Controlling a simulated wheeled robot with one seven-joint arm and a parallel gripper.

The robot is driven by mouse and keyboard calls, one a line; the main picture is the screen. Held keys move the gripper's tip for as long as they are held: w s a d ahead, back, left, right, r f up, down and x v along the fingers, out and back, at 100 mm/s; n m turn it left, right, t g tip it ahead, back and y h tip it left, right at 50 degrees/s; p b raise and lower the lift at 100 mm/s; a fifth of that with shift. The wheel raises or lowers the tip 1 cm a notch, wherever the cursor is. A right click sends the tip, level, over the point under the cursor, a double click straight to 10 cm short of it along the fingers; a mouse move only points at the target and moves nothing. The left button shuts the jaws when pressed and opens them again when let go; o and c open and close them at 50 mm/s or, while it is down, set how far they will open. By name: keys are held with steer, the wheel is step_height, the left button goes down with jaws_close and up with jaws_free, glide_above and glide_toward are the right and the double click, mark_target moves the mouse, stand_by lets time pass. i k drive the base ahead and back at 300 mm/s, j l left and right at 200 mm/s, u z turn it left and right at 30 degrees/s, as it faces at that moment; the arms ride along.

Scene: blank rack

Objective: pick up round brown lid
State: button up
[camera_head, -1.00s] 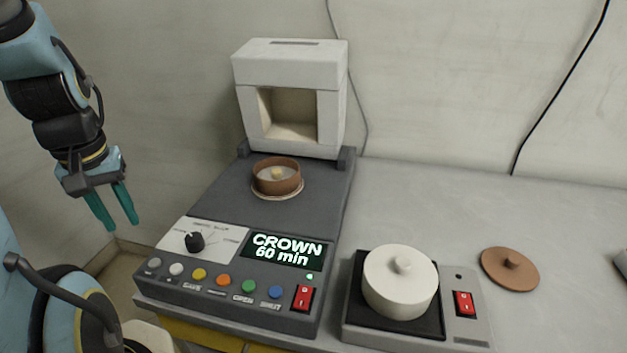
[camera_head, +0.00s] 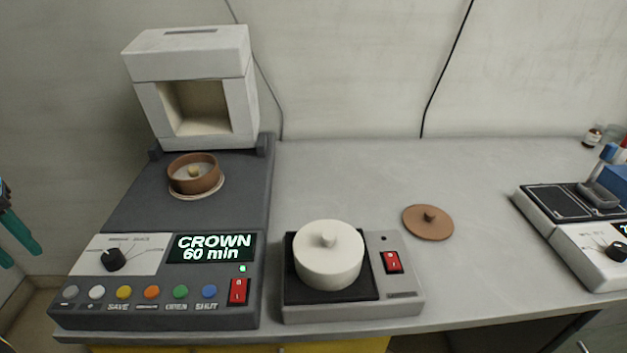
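The round brown lid (camera_head: 428,223) lies flat on the grey counter, with a small knob on top. It is to the right of the hot plate and nothing covers it. My gripper (camera_head: 12,240) is at the far left edge, well away from the lid. Only part of its teal fingers shows, with a gap between them and nothing visible held there. A round brown dish (camera_head: 194,177) with a pale content and a small tan lump sits on the furnace platform.
A white lidded pot (camera_head: 328,257) stands on the hot plate (camera_head: 405,308). The furnace (camera_head: 190,85) and its control panel (camera_head: 215,310) fill the left. Another device (camera_head: 600,250) stands at the right. The counter around the lid is clear.

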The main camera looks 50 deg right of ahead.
mark_target(425, 221)
steer(key=k+l, duration=0.25)
steer(key=k, duration=0.15)
steer(key=k+l, duration=0.2)
steer(key=k, duration=0.2)
steer(key=k+l, duration=0.35)
steer(key=l, duration=0.2)
steer(key=k+l, duration=0.1)
steer(key=l, duration=0.5)
steer(key=k, duration=0.05)
